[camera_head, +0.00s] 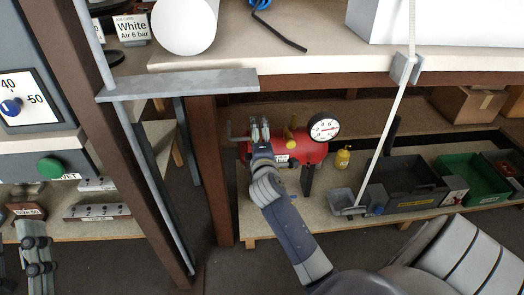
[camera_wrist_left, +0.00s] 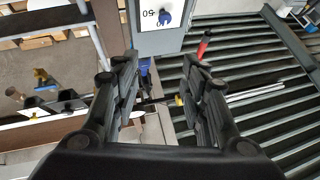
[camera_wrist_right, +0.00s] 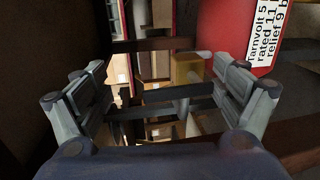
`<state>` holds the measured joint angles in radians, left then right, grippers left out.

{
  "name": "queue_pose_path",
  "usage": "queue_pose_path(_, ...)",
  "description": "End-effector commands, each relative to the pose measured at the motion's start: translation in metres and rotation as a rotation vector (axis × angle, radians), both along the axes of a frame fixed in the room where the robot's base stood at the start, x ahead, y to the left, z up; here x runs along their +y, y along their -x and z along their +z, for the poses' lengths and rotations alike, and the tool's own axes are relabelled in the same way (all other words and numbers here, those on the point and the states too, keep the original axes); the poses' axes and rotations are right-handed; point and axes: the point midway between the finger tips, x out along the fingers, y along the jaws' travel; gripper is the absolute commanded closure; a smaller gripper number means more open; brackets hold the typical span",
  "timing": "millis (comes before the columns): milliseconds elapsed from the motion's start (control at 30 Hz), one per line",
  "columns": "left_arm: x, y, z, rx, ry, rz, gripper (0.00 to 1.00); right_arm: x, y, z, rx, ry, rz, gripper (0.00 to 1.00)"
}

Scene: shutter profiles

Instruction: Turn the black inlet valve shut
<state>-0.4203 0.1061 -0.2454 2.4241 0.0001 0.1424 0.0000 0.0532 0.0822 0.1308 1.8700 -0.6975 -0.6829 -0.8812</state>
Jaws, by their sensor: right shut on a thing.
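The red tank (camera_head: 312,152) lies on the low shelf, with a dial gauge (camera_head: 324,127) at its right end. My right gripper (camera_head: 260,130) is at the tank's left end. In the right wrist view, the black inlet valve's bar (camera_wrist_right: 160,105) spans the gap between the fingers of my right gripper (camera_wrist_right: 165,95), which is shut on it. The valve is hidden behind the gripper in the head view. My left gripper (camera_head: 36,255) is at the lower left, away from the tank. It is open and empty in the left wrist view (camera_wrist_left: 160,90).
A brass-yellow fitting (camera_wrist_right: 187,70) sits just beyond the black bar. A brown post (camera_head: 210,170) stands left of the tank, and the bench top (camera_head: 290,55) overhangs it. A small yellow bottle (camera_head: 343,158), a dark crate (camera_head: 405,180) and a green crate (camera_head: 470,178) stand to the right.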

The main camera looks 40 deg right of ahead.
Motion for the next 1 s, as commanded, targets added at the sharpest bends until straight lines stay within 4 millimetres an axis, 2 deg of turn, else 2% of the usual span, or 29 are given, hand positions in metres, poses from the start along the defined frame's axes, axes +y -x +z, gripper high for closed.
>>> queue_pose_path(33,0.0,-0.002,-0.001,0.016,-0.005,0.001,0.6,0.002,0.0,0.02,-0.036,0.014,0.006,0.2)
queue_pose_path(1000,0.003,-0.025,-0.064,0.349,-0.097,0.021,0.6,0.032,0.046,0.011,-0.022,0.003,0.007,0.2)
